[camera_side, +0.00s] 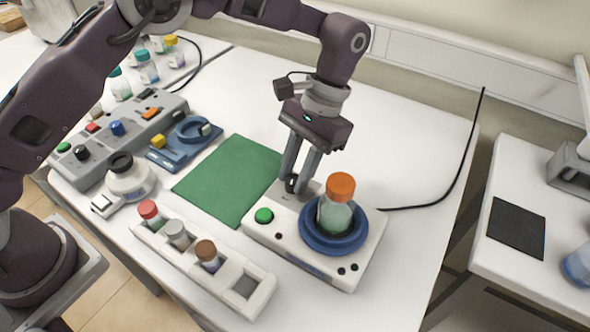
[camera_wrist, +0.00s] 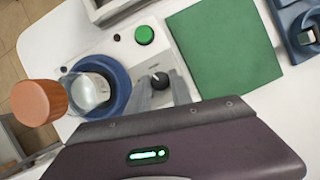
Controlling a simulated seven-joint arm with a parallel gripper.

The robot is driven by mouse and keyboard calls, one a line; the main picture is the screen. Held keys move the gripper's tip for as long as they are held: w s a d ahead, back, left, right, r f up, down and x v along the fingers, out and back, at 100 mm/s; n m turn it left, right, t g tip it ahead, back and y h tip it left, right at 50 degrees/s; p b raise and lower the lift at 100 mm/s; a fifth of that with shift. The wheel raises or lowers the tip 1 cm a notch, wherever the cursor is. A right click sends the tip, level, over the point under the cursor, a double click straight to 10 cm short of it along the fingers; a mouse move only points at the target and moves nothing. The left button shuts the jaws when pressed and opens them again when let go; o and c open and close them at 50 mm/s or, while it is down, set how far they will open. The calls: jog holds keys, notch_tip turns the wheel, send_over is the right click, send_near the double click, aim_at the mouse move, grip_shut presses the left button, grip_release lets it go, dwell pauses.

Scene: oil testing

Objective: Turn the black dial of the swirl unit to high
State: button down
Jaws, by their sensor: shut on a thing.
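The swirl unit (camera_side: 291,242) is a white box on the white table, with a blue round platform (camera_side: 318,240) on top. A bottle with an orange cap (camera_side: 341,187) stands upright in the platform. The black dial (camera_side: 291,184) is at the unit's back corner, and it also shows in the wrist view (camera_wrist: 160,80). My gripper (camera_side: 297,182) points down over the dial with its fingers around it, shut on it. The fingers partly hide the dial in the side view. The dial's setting is too small to read.
A green button (camera_side: 264,215) sits on the unit near the dial. A green mat (camera_side: 231,179) lies to the left. A white rack (camera_side: 204,270) with several capped vials stands in front. A grey control box (camera_side: 121,136) and a blue device (camera_side: 184,142) are further left.

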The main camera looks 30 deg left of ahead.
aim_at(310, 184)
jog(key=shift+m+t+y, duration=0.4)
jog(key=shift+m+y, duration=0.3)
jog(key=shift+m, duration=1.1)
jog(key=c, duration=1.1)
grip_release()
jog(key=shift+c, duration=0.2)
jog(key=shift+d, duration=0.1)
jog(key=v, duration=0.7)
